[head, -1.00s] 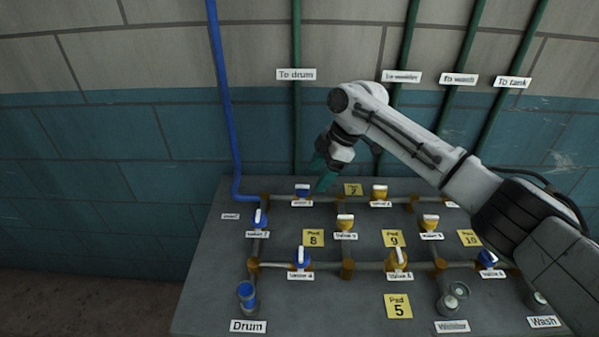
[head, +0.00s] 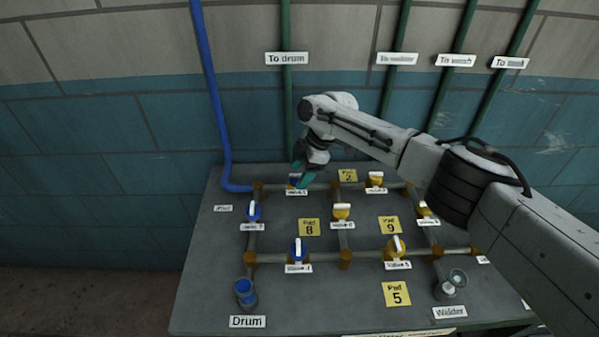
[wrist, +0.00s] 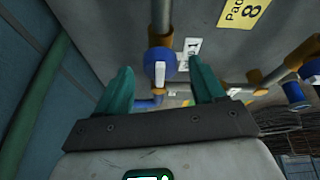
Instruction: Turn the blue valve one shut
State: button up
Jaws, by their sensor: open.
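Blue valve one (head: 293,182) sits at the back left of the grey board, on the rearmost pipe run, with its white label just in front of it. In the wrist view its round blue body (wrist: 168,62) with a white handle (wrist: 160,73) lies between my two teal fingers. My gripper (head: 302,180) is open over the valve, one finger on either side. I cannot tell whether a finger touches the handle. My fingers partly hide the valve in the head view.
A yellow valve (head: 375,180) is to the right on the same run. A blue pipe (head: 212,90) and a green pipe (head: 287,110) rise on the wall behind.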

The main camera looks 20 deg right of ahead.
jog(key=shift+a+f, duration=0.15)
jog(key=shift+f, duration=0.25)
jog(key=c, duration=1)
